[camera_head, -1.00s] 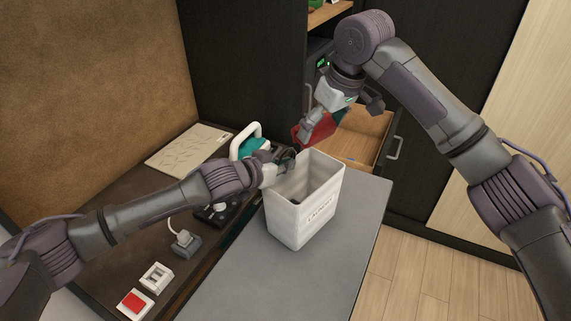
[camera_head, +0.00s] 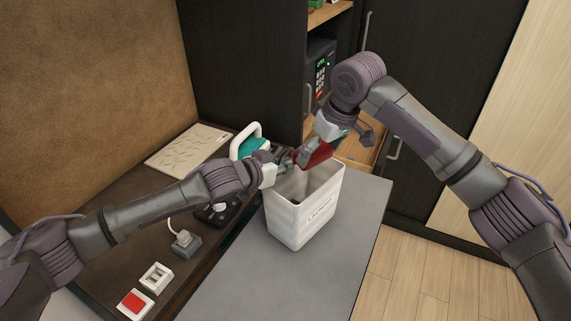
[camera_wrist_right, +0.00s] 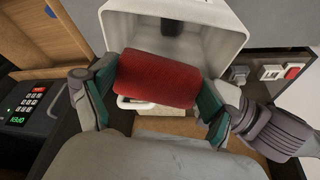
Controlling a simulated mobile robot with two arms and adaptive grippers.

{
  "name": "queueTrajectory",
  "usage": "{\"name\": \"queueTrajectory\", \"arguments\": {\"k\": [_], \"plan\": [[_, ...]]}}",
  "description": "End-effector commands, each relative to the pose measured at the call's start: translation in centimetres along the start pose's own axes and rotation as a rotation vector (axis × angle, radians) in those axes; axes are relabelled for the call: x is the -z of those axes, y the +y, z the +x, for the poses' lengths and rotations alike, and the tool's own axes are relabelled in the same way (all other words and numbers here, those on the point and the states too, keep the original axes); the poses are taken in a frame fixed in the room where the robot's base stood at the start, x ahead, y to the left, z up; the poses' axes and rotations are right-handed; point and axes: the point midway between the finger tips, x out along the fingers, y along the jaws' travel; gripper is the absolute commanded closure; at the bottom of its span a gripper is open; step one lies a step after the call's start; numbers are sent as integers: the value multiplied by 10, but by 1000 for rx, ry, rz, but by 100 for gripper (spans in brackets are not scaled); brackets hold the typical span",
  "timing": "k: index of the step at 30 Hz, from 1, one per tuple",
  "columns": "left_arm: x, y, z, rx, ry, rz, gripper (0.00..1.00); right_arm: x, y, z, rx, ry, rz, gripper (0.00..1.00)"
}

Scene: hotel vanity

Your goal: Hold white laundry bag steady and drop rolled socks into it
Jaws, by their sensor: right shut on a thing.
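The white laundry bag (camera_head: 305,222) stands upright and open-topped on the grey surface; its rim also shows in the right wrist view (camera_wrist_right: 116,22). My right gripper (camera_wrist_right: 155,95) is shut on the red rolled socks (camera_wrist_right: 157,78), which lie across its two fingers. In the head view the socks (camera_head: 316,153) are held over the bag's far rim area. My left gripper (camera_head: 284,166) is at the bag's left rim, with its fingertips partly hidden, so its grip is unclear. A small dark thing (camera_wrist_right: 172,26) shows inside the bag.
A teal object with a white handle (camera_head: 250,146) stands behind my left gripper. A pale flat board (camera_head: 188,148), a plug on a grey block (camera_head: 185,243) and switches (camera_head: 135,303) lie left. An open wooden drawer (camera_head: 358,152) and a safe (camera_head: 320,75) are behind.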

Motion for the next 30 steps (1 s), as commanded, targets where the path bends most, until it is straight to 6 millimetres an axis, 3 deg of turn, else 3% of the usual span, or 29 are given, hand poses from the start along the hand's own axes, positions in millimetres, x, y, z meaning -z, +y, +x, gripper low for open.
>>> {"name": "queueTrajectory", "arguments": {"k": [3,16,30], "plan": [[0,0,0,0,-1,-1,100,0,0,0,0,0,0,0],[0,0,0,0,-1,-1,100,1,0,-9,-1,1,0,0],[0,0,0,0,-1,-1,100,1,1,-99,-1,3,0,0]]}}
